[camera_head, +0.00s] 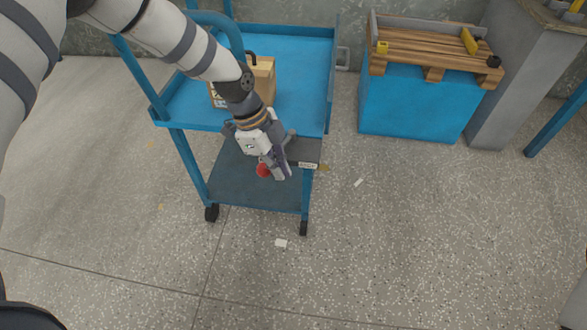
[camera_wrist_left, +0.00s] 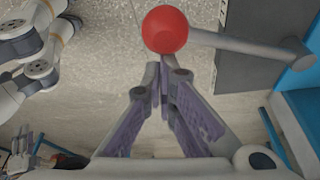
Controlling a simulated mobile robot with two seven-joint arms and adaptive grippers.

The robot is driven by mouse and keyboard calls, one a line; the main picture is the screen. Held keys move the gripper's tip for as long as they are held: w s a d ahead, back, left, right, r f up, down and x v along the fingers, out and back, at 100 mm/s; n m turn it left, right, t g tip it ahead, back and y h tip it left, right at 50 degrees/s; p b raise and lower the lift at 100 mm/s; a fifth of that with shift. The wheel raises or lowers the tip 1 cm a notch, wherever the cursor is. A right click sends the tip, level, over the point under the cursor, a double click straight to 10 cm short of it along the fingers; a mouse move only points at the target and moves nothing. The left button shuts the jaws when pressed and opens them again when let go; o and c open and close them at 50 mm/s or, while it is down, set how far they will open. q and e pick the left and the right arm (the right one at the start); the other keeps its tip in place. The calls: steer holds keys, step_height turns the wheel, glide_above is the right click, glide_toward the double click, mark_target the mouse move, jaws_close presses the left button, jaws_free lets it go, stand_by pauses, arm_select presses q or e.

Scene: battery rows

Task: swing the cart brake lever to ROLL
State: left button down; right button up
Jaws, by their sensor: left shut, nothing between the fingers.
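The brake lever is a grey rod with a red ball knob (camera_head: 263,170), on the front of the blue cart (camera_head: 306,70). In the left wrist view the red knob (camera_wrist_left: 165,30) sits just beyond the fingertips, and the grey rod (camera_wrist_left: 250,46) runs right to a pivot. My left gripper (camera_head: 282,176) is shut and empty, close beside the knob; I cannot tell whether it touches. It also shows in the left wrist view (camera_wrist_left: 166,75). A dark plate with a small white label (camera_head: 308,165) is behind the lever; its words are too small to read. My right gripper is not in the head view.
A cardboard box (camera_head: 262,80) stands on the cart's upper tray. A blue block with a wooden pallet (camera_head: 430,52) on top stands to the right, next to a grey pillar (camera_head: 515,80). The speckled floor in front of the cart is mostly clear.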

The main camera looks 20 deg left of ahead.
arm_select(q)
steer(key=shift+s+a+f+m+g, duration=0.15)
steer(key=shift+a+m+g, duration=0.15)
steer(key=shift+a+m, duration=0.8)
steer(key=shift+a+b, duration=0.4)
steer(key=shift+a, duration=0.45)
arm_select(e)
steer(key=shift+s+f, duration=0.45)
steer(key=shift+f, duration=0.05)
arm_select(q)
steer(key=shift+a, duration=0.1)
steer(key=d, duration=0.3)
step_height(320, 180, up, 9)
steer(key=p, duration=0.1)
glide_above(261, 165)
steer(key=d, duration=0.1)
steer(key=shift+d, duration=0.1)
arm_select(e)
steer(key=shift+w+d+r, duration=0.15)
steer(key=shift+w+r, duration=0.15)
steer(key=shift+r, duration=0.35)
